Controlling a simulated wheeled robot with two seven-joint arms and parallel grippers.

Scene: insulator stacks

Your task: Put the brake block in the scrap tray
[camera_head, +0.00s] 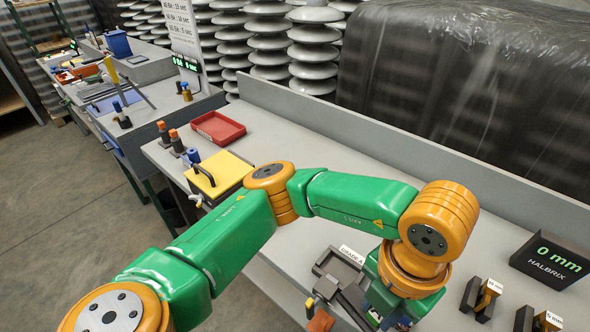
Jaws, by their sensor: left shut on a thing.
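My left arm comes in from the left. Its gripper (392,318) is low in the view, right of centre, over the near part of the bench and partly cut off by the bottom edge. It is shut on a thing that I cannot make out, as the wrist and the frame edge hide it. A red tray (217,128), which looks like the scrap tray, lies on the bench at upper left, far from the gripper, and looks empty. Two dark blocks with brass-coloured parts, a rear one (485,298) and a front one (540,321), stand at lower right. My right gripper is not in view.
A dark fixture (333,264) stands beside the gripper near a "GRADE A" label (351,255). A black display (549,262) reads 0 mm. A yellow-lidded box (222,172) sits near the red tray. A raised ledge (400,145) runs along the bench back.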

